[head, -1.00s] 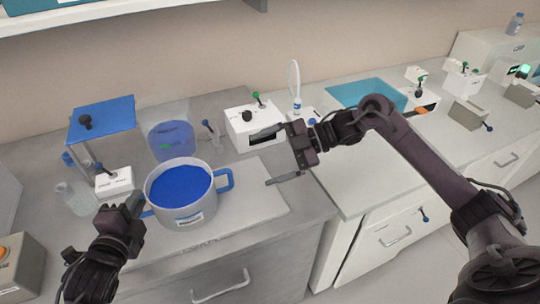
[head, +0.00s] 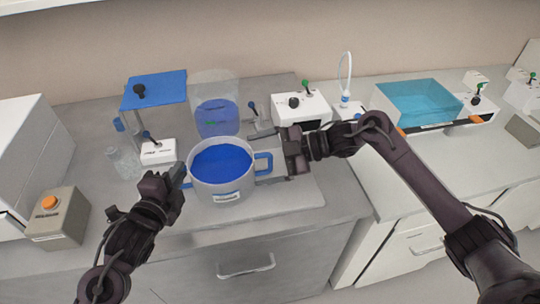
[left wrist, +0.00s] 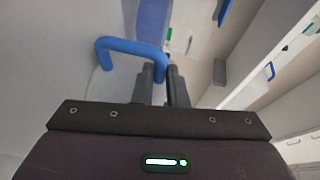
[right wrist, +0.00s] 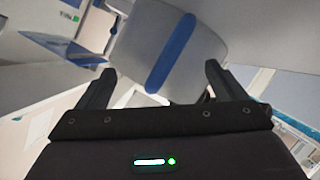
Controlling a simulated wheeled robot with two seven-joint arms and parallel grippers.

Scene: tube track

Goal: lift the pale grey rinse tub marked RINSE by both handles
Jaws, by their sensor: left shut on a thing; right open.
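The pale grey rinse tub (head: 204,187) stands on the bench, full of blue liquid, with a small label on its front too small to read. My left gripper (head: 181,177) is at the tub's left side, shut on the left blue handle, which it mostly hides in the head view. In the left wrist view the fingers (left wrist: 160,78) close on one end of this handle (left wrist: 130,44). My right gripper (head: 264,157) is open at the right blue handle (head: 265,168). In the right wrist view this handle (right wrist: 172,55) lies between the spread fingers (right wrist: 155,86), apparently untouched.
A clear container with blue liquid (head: 217,118) stands close behind the tub. A blue-topped stand (head: 158,92), a glass flask (head: 123,163) and a grey box with an orange button (head: 57,216) are to the left. A white device (head: 302,108) stands behind my right gripper.

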